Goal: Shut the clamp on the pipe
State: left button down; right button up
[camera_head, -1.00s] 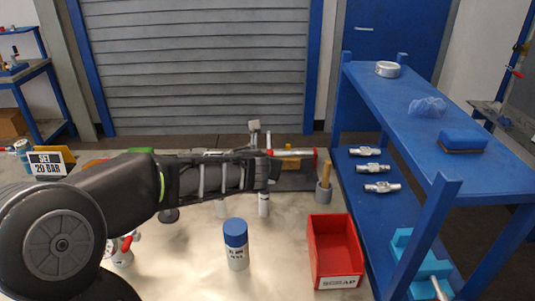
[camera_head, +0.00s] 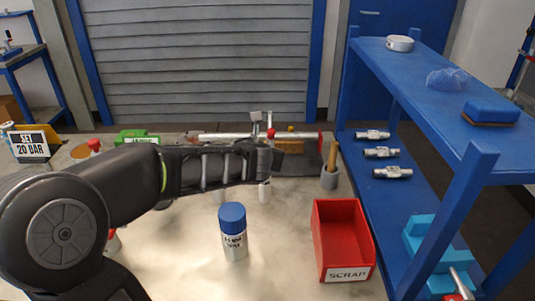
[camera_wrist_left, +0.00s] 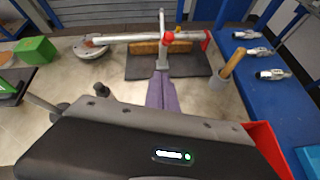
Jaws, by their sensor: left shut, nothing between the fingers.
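In the head view the lever's tip (camera_head: 256,116) stands above the pipe, and my arm hides the clamp's lower part. My left gripper (camera_wrist_left: 163,75) has its purple fingers together and empty, just in front of the clamp; contact is unclear. My right gripper is out of view.
A blue-capped bottle (camera_head: 233,232) and a red scrap bin (camera_head: 343,246) stand nearer. A wooden-handled tool sits in a grey cup (camera_head: 330,176). A blue shelf (camera_head: 420,225) with several metal fittings borders the right.

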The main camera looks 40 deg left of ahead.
aim_at(271, 135)
pick_arm(q)
notch_tip(271, 135, down, 2)
jog(key=shift+f+b, duration=0.1)
jog(key=shift+b, duration=0.35)
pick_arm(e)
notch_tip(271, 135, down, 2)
pick_arm(q)
jog(key=shift+w, duration=0.1)
jog(key=b+x, duration=0.1)
jog(key=x, duration=0.8)
jog(key=shift+w+a+f, duration=0.2)
jog(key=shift+w+a, duration=0.15)
jog(key=shift+w, duration=0.15)
jog(key=w+r+p, duration=0.2)
jog(key=shift+w+a+r, duration=0.25)
jog(key=shift+a+r, duration=0.05)
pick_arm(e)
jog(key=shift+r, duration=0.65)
